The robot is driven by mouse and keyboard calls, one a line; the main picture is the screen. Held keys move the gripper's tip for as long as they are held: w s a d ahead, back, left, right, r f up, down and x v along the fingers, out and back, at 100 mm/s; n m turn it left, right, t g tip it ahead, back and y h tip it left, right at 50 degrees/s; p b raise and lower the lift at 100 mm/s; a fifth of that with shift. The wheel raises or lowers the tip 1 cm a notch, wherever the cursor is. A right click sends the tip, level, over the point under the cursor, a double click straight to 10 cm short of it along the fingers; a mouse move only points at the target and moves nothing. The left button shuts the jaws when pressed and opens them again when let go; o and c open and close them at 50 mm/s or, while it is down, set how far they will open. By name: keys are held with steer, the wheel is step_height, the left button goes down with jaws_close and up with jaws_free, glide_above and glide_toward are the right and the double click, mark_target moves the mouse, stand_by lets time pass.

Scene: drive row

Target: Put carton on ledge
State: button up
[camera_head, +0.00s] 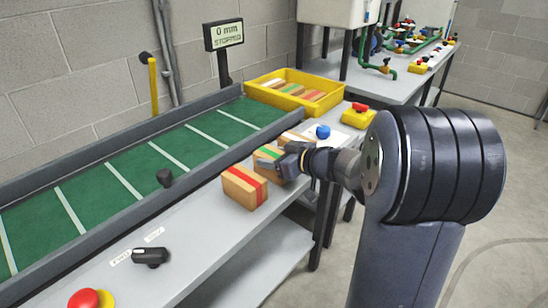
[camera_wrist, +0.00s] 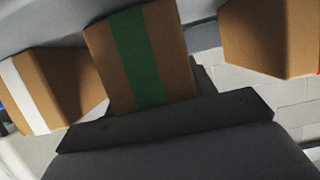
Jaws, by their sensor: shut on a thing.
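A brown carton with a green stripe (camera_head: 268,153) is in the jaws of my gripper (camera_head: 287,161), which is shut on it. In the wrist view the green-striped carton (camera_wrist: 140,58) is in the middle, above the dark gripper finger (camera_wrist: 165,122). The carton is at the grey ledge (camera_head: 195,232) in front of the green belt; I cannot tell whether it touches the ledge. A red-striped carton (camera_head: 245,188) stands on the ledge to its left and nearer. A white-striped carton (camera_head: 293,138) is behind, partly hidden; it also shows in the wrist view (camera_wrist: 60,88).
The green conveyor (camera_head: 135,165) has a dark rail along its near side. A yellow bin (camera_head: 298,88) with several cartons stands at its far end. A blue knob (camera_head: 322,131), black switch (camera_head: 150,257) and red button (camera_head: 86,299) sit on the ledge. The display reads "0 mm STOPPED".

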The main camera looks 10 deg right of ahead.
steer(key=shift+f+b, duration=0.1)
steer(key=shift+b, duration=0.2)
steer(key=o, duration=1.2)
steer(key=shift+r+p, duration=0.2)
steer(key=shift+p, duration=0.1)
steer(key=v, duration=1.2)
steer(key=x, duration=1.2)
steer(key=shift+f, duration=0.25)
steer(key=shift+r, duration=0.2)
